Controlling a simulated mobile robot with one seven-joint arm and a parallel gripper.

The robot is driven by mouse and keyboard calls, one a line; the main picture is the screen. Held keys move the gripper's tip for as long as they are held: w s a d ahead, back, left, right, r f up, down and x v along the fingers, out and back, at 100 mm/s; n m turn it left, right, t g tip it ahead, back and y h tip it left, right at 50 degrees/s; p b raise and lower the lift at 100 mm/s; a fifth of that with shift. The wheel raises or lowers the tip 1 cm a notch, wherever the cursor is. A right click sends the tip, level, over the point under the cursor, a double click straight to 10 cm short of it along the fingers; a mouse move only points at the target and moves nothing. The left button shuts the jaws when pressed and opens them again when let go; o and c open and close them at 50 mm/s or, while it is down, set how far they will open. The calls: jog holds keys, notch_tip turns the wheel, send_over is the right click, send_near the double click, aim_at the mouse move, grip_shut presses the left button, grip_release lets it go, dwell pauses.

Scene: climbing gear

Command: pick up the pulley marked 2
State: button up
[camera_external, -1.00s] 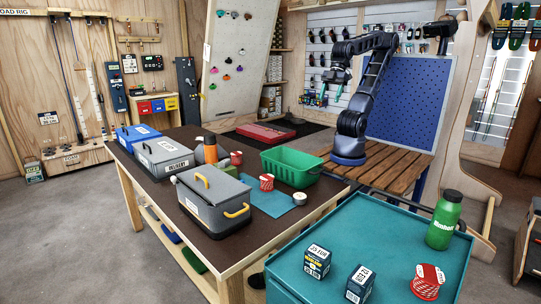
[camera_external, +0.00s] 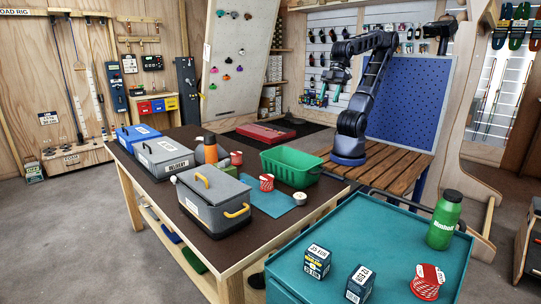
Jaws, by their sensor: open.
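I cannot make out a pulley marked 2; no such marking is legible at this size. A larger red-and-white piece (camera_external: 427,282) is on the teal cart. I cannot tell if any is a pulley. A small pale round item (camera_external: 300,199) is by the mat's right edge. My gripper (camera_external: 334,93) is open and empty, high above and behind the green bin, apart from everything on the table.
The green bin (camera_external: 290,152), grey toolbox (camera_external: 212,212) and lidded boxes (camera_external: 164,160) stand on the dark table. The blue mat (camera_external: 285,206) is partly bare. The teal cart (camera_external: 330,225) carries small boxes (camera_external: 317,262) and a green bottle (camera_external: 444,220). A slatted bench is under my arm.

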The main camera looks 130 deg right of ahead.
jog(key=w+d+f+m+g+h, duration=0.1)
jog(key=w+d+m, duration=0.1)
jog(key=w, duration=0.3)
jog(key=w+d+f+m, duration=0.1)
jog(key=w+m, duration=0.2)
jog(key=w, duration=0.2)
jog(key=m+g+h, duration=0.3)
jog(key=m+h, duration=0.1)
jog(key=m, duration=0.8)
send_over(243, 181)
jog(key=a, duration=0.3)
notch_tip(243, 181, down, 26)
jog(key=shift+y, duration=0.3)
jog(key=x, duration=0.5)
jog(key=shift+s+d, duration=0.1)
jog(key=shift+s, duration=0.1)
jog(key=shift+w+x, duration=0.15)
jog(key=shift+x, duration=1.25)
jog(key=shift+w+x, duration=0.2)
jog(key=shift+x, duration=1.2)
jog(key=shift+d, duration=0.1)
jog(key=shift+r, duration=0.1)
jog(key=c, duration=1.1)
